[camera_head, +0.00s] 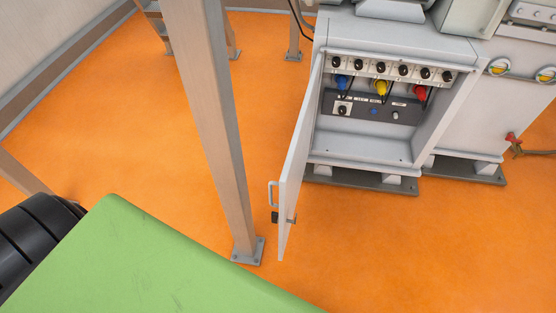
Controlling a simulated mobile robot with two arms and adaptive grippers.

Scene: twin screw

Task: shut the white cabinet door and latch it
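The white cabinet (389,44) stands at the upper right, with its front open. Its white door (301,150) is swung wide open toward me and seen nearly edge-on. A pale handle (271,194) sticks out to the left near the door's free edge. A small dark latch piece (275,217) sits just below the handle, with a small metal part (291,219) on the other side of the door edge. Neither gripper shows in the head view.
Black knobs and blue, yellow and red connectors (381,87) fill the cabinet's upper inside. A grey post (214,120) stands left of the door, its foot close to the door's free edge. A green surface (140,262) covers the lower left. Orange floor (400,250) is clear before the cabinet.

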